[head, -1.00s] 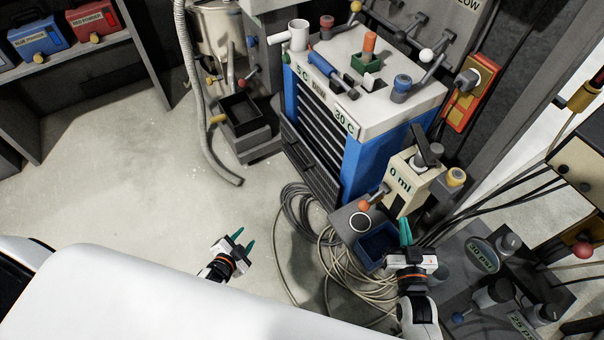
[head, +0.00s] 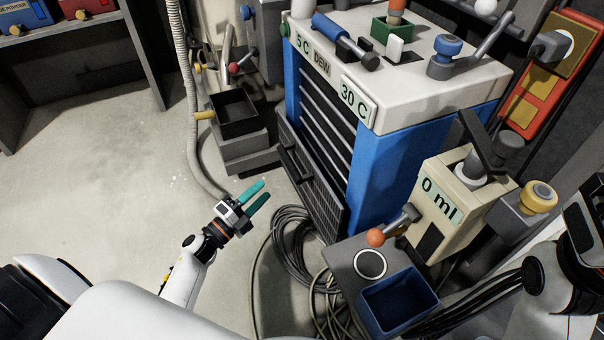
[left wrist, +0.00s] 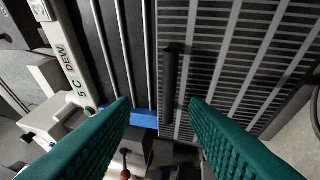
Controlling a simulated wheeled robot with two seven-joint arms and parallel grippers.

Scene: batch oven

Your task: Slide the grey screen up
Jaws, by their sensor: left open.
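The grey screen (head: 312,185) is a dark slatted panel, low on the front of the blue machine (head: 378,175). It has a dark bar handle (head: 292,158). My left gripper (head: 257,195) is open and empty, in front of and left of the screen in the head view. In the left wrist view the screen (left wrist: 240,60) fills the upper right, and its handle (left wrist: 172,85) appears between the open teal fingers (left wrist: 160,104), apart from them. My right arm shows at the right edge; its fingers are out of view.
A dark open bin (head: 235,112) stands left of the machine. Coiled cables (head: 292,245) lie on the floor below the screen. Floor at left is clear.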

